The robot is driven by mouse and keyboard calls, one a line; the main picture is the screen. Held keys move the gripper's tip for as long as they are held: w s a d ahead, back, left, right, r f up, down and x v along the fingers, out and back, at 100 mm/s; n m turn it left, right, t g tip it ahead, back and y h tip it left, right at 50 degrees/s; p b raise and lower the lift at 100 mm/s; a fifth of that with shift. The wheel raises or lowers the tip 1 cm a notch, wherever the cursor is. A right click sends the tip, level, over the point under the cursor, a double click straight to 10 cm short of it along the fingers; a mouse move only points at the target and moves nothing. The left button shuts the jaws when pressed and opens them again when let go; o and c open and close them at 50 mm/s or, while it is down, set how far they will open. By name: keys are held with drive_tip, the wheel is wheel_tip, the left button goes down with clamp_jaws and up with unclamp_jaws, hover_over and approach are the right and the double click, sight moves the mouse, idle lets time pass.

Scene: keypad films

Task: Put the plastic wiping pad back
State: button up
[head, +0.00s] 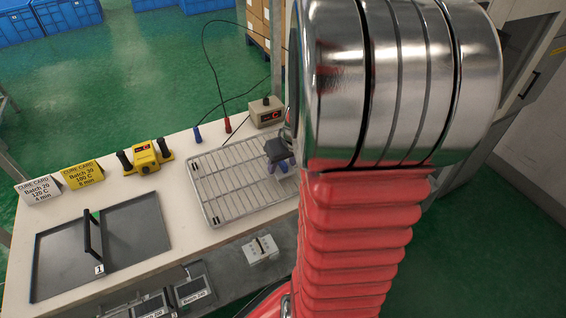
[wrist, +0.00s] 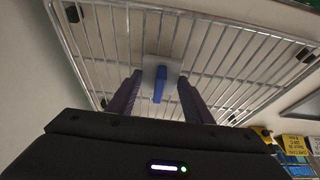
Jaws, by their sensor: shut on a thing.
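The plastic wiping pad, a pale plate with a blue handle (wrist: 160,84), sits between the fingers of my gripper (wrist: 158,96) in the wrist view. My gripper is shut on it. In the head view my gripper (head: 279,158) is over the right end of the wire rack (head: 225,178), and a small pale-blue part of the pad (head: 284,166) shows by the fingers. The rack also fills the upper wrist view (wrist: 225,45). I cannot tell whether the pad touches the rack. My arm hides the bench to the right.
A dark tray (head: 145,235) with an upright black handle lies at the left. Behind it stand two cure cards (head: 82,174) and a yellow device (head: 147,157). A control box (head: 265,112) with cables is behind the rack. A white box (head: 260,250) sits on the lower shelf.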

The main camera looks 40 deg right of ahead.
drive_tip(key=o, duration=0.9)
drive_tip(key=shift+o, duration=0.2)
drive_tip(key=v, duration=1.2)
drive_tip(key=s+a+r+n, duration=0.1)
drive_tip(key=s+a+r, duration=0.1)
drive_tip(key=a, duration=1.1)
drive_tip(key=s+a+r+n+t+y, duration=0.1)
drive_tip(key=s+a+r+n, duration=0.1)
drive_tip(key=a, duration=1.1)
drive_tip(key=shift+v, duration=0.9)
